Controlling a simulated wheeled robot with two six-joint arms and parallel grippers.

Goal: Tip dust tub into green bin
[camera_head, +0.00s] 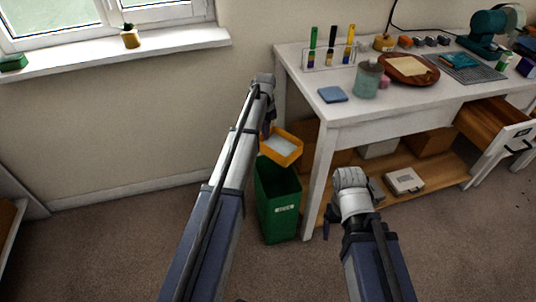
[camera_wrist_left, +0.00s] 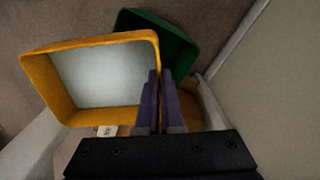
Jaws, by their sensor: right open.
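The orange-yellow dust tub (camera_head: 281,146) holds a pale grey layer and hangs above the green bin (camera_head: 279,210), over its back part in the head view. My left gripper (camera_head: 268,128) is shut on one wall of the tub. In the left wrist view the gripper's fingers (camera_wrist_left: 160,103) pinch the wall of the tub (camera_wrist_left: 95,42), and the bin (camera_wrist_left: 165,40) shows partly behind it. The tub looks close to level, perhaps slightly tilted. The bin stands upright on the floor; its inside looks dark. My right gripper (camera_head: 330,224) is open and apart from the bin, to its right.
A white workbench (camera_head: 300,58) stands right of the bin, with its leg close by. It bears a grey-green can (camera_head: 367,80), a blue pad (camera_head: 332,94) and a round brown tray (camera_head: 408,78). A drawer (camera_head: 495,125) stands open. Carpet is free to the left.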

